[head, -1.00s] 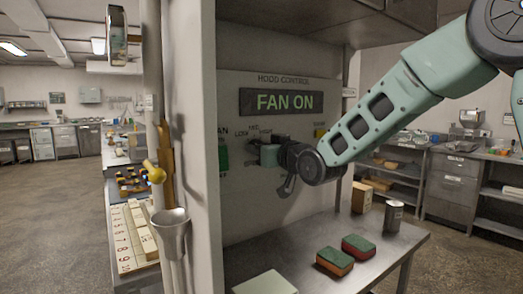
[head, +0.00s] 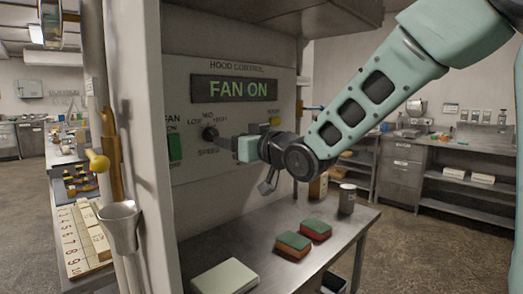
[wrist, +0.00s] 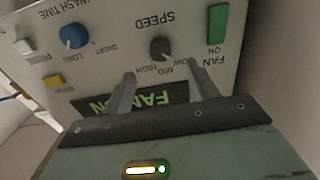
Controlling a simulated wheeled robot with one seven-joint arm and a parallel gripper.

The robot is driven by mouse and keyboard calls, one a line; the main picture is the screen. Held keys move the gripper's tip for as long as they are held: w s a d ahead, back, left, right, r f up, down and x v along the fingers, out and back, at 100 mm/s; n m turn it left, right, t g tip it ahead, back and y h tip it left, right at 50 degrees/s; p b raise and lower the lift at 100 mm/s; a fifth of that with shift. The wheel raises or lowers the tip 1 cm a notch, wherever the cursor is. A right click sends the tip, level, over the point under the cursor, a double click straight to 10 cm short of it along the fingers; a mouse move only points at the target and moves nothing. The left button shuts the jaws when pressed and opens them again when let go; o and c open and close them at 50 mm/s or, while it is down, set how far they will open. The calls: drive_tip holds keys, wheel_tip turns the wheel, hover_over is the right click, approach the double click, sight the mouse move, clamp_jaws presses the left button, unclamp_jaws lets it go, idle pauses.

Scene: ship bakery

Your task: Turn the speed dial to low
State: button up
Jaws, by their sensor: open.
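The speed dial (head: 210,133) is a small dark round knob on the hood control panel, below the lit "FAN ON" display (head: 236,89). LOW, MID and HIGH are printed around its top and SPEED below it. I cannot tell where its pointer stands. In the wrist view the panel is upside down and the dial (wrist: 161,48) lies between and beyond my fingertips. My gripper (head: 224,143) is open and empty, close in front of the dial, with its fingers pointing at the panel. The wrist view shows both fingers of my gripper (wrist: 160,70) apart; contact with the dial is not visible.
A green fan switch (head: 174,147) is left of the dial. A blue wash time dial (wrist: 72,37) and a yellow button (wrist: 53,82) are on the panel's other side. Sponges (head: 293,244), a can (head: 347,199) and a pale block (head: 225,279) stand on the steel table (head: 330,232) below.

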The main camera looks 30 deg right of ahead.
drive_tip(key=v, duration=0.9)
drive_tip(key=s+a+f+g+h, duration=0.1)
drive_tip(key=s+a+f+g, duration=0.25)
drive_tip(key=f, duration=0.35)
drive_tip(key=s+a+f+g+h, duration=0.1)
drive_tip(key=s+a+f+g, duration=0.2)
drive_tip(key=a+f+g, duration=0.35)
drive_tip(key=s+f+n+g+h, duration=0.1)
drive_tip(key=s+f+n+g, duration=0.1)
drive_tip(key=s, duration=0.8)
drive_tip(key=s+a+f+n+g+h, duration=0.1)
drive_tip(key=s+f+g+h, duration=0.1)
drive_tip(key=s+f+g, duration=0.3)
drive_tip(key=s+f, duration=0.2)
drive_tip(key=s, duration=0.2)
drive_tip(key=shift+s+a+f+n+p, duration=0.25)
drive_tip(key=shift+s+a+n+p, duration=0.05)
drive_tip(key=shift+s+n, duration=0.1)
